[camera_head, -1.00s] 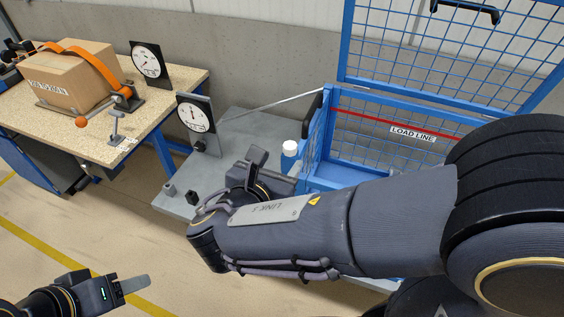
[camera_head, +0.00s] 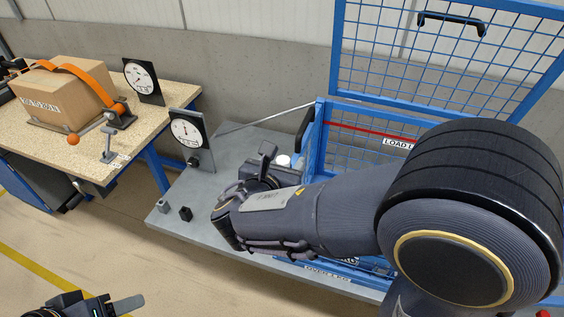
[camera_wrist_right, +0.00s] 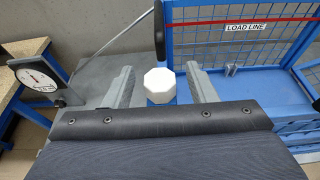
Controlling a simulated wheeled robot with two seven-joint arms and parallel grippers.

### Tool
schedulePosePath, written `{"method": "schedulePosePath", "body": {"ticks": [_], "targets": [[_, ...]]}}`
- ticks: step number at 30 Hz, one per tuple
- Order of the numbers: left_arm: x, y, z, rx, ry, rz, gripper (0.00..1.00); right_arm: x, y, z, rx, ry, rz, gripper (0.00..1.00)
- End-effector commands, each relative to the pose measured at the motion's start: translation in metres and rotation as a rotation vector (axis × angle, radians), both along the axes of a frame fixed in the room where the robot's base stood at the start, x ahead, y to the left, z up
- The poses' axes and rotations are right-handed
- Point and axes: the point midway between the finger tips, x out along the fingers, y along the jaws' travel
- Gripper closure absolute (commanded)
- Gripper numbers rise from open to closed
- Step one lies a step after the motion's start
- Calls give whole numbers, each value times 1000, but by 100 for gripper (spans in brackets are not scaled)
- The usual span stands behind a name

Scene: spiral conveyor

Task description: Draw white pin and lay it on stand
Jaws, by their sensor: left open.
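The white pin's octagonal head (camera_wrist_right: 159,82) sits upright on a blue body in the right wrist view; only its white top (camera_head: 284,160) shows in the head view, beside the blue cage. My right gripper (camera_wrist_right: 160,68) is open, its two grey fingers on either side of the white head with gaps on both sides. In the head view my right arm hides most of that gripper. My left gripper (camera_head: 128,304) is open and empty at the bottom left, away from the tables. Which thing is the stand I cannot tell; a small grey block (camera_head: 162,205) and a black block (camera_head: 185,213) are on the grey table.
The blue mesh cage (camera_head: 322,140) with its raised lid stands close to the right of the pin. A dial gauge (camera_head: 187,134) stands on the grey table (camera_head: 215,183). The wooden bench (camera_head: 60,138) at left holds a strapped carton (camera_head: 62,92) and another gauge (camera_head: 141,78).

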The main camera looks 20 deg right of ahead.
Motion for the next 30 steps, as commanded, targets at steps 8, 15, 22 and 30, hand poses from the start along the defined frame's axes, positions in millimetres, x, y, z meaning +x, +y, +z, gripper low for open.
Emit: {"method": "schedulePosePath", "body": {"ticks": [8,15,22,30], "targets": [[0,0,0,0,0,0,48,0,0,0,0,0,0,86],[0,0,0,0,0,0,48,0,0,0,0,0,0,50],[0,0,0,0,0,0,48,0,0,0,0,0,0,48],[0,0,1,0,0,0,48,-14,11,6,1,0,3,48]]}}
